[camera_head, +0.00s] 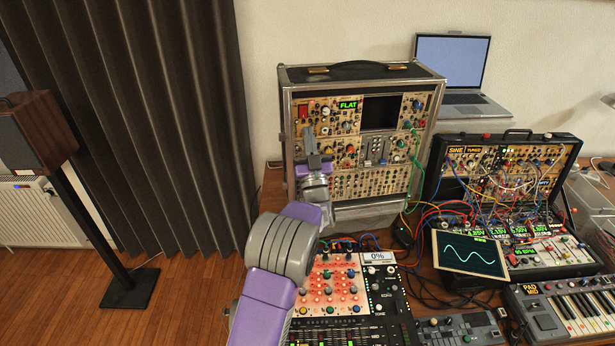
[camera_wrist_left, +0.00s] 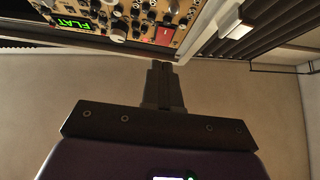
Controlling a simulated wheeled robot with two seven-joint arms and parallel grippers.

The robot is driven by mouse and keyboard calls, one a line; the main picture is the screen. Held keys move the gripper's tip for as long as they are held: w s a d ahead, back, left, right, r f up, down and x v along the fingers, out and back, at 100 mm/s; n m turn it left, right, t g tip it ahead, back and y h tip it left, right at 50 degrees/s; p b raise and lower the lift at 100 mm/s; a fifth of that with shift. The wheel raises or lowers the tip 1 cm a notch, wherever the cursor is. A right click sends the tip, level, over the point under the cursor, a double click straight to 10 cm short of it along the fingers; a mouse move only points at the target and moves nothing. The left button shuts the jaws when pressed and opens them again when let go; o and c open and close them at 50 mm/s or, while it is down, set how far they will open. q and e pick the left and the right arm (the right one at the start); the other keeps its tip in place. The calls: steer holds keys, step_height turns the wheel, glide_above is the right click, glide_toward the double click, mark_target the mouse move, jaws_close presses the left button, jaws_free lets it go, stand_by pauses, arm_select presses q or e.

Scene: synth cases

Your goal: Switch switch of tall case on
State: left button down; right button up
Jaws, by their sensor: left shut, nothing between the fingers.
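The tall case (camera_head: 432,98) stands upright at the back of the table, its panel full of knobs and sockets. Its red switch (camera_head: 303,111) is at the panel's upper left; it also shows in the wrist view (camera_wrist_left: 164,36) near the top. I cannot tell which way the switch is tipped. My left gripper (camera_head: 309,132) is shut and empty, in front of the panel's left side, just below the switch in the head view. In the wrist view its fingertips (camera_wrist_left: 161,64) point toward the case, apart from the switch. My right gripper is not in view.
An open, cabled synth case (camera_head: 516,134) stands right of the tall case, with a small wave screen (camera_head: 469,254) before it. A laptop (camera_head: 450,70) is behind at the right. Dark curtains (camera_head: 150,120) hang at the left.

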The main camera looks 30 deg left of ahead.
arm_select(q)
steer(key=w+a+f+v, duration=0.1)
steer(key=v, duration=0.8)
steer(key=shift+d+f+b, duration=0.15)
steer(key=shift+f+b, duration=0.3)
